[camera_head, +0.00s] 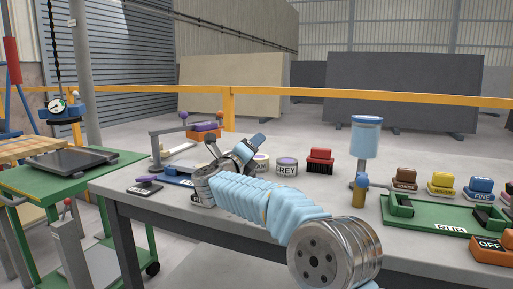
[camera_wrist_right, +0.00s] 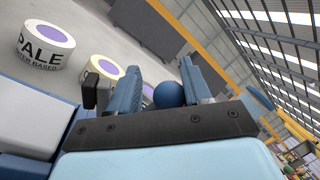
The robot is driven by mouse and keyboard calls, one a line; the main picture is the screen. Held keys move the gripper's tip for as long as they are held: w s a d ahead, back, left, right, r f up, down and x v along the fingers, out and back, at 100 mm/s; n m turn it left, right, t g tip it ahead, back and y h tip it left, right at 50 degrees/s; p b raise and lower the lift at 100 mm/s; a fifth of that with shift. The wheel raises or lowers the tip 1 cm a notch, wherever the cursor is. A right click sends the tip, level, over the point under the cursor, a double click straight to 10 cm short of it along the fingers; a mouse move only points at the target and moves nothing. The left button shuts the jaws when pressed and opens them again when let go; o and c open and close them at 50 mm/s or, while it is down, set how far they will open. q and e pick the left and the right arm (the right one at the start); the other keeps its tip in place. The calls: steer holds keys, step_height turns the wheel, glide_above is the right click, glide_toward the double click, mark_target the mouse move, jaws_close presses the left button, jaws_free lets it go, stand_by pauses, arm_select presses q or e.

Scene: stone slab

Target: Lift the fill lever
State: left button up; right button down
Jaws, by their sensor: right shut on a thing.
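My right gripper (camera_head: 255,141) is beyond the folded wrist of my right arm, left of the middle of the workbench. In the right wrist view its two blue fingers (camera_wrist_right: 160,85) stand around a round blue knob (camera_wrist_right: 168,95), and the gripper is shut on it. The lever's shaft is hidden, so I cannot tell how far the lever is tilted. My left gripper is not in view.
Tins stand close behind the gripper, among them the grey tin (camera_head: 287,166); the pale tin (camera_wrist_right: 45,45) shows in the wrist view. A red brush (camera_head: 319,160) is further right. A green tray (camera_head: 440,216) and coloured blocks lie at the right. A green cart (camera_head: 60,180) is left.

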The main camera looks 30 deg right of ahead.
steer(key=shift+w+f+n, duration=0.15)
steer(key=shift+f+n, duration=0.15)
steer(key=shift+n, duration=0.4)
steer(key=c, duration=0.7)
jaws_free()
steer(key=shift+o, duration=0.9)
steer(key=shift+w, duration=0.1)
steer(key=shift+r, duration=0.1)
steer(key=s+a+r, duration=0.3)
steer(key=s+r, duration=0.3)
steer(key=s+a+r+b, duration=0.1)
steer(key=s+a+r, duration=0.2)
steer(key=s+r, duration=0.3)
steer(key=shift+s+a+r+b, duration=0.3)
steer(key=shift+r, duration=0.2)
